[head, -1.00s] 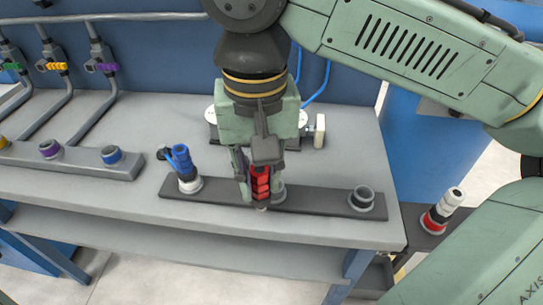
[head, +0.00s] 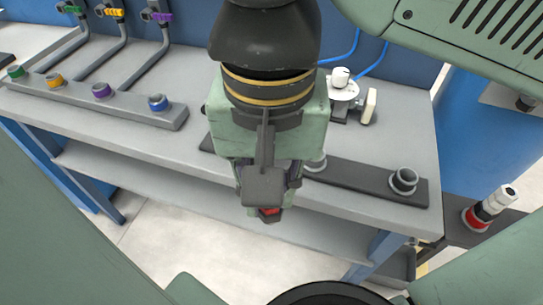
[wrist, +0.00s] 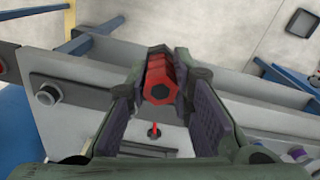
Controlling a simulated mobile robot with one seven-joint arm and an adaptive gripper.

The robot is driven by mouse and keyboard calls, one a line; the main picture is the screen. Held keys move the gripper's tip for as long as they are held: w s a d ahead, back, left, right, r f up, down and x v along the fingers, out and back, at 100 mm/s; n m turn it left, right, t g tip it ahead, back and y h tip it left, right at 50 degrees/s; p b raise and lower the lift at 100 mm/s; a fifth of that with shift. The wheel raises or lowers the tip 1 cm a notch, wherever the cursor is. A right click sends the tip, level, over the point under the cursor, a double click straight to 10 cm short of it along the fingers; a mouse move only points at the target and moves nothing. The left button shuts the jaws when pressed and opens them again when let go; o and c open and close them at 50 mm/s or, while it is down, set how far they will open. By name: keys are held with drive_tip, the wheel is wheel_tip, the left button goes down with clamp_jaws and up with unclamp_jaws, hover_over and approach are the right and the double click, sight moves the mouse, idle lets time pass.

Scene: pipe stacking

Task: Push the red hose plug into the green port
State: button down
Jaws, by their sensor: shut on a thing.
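My gripper (head: 268,200) points down in front of the bench's near edge and is shut on the red hose plug (head: 269,211). Only a little red shows below the fingers in the head view. In the wrist view the red plug (wrist: 159,72), with a dark hexagonal end, sits between the fingertips (wrist: 166,62). The green port (head: 16,72) is a green-ringed socket at the left end of a grey block (head: 125,116) on the bench, far left of my gripper and apart from the plug.
Orange (head: 54,80), purple (head: 102,91) and blue (head: 158,103) ports share the block. A dark strip (head: 350,178) with ring holders lies behind my gripper.

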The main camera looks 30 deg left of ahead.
drive_tip(key=shift+r+p, duration=3.8)
drive_tip(key=shift+r, duration=0.2)
drive_tip(key=shift+f, duration=0.1)
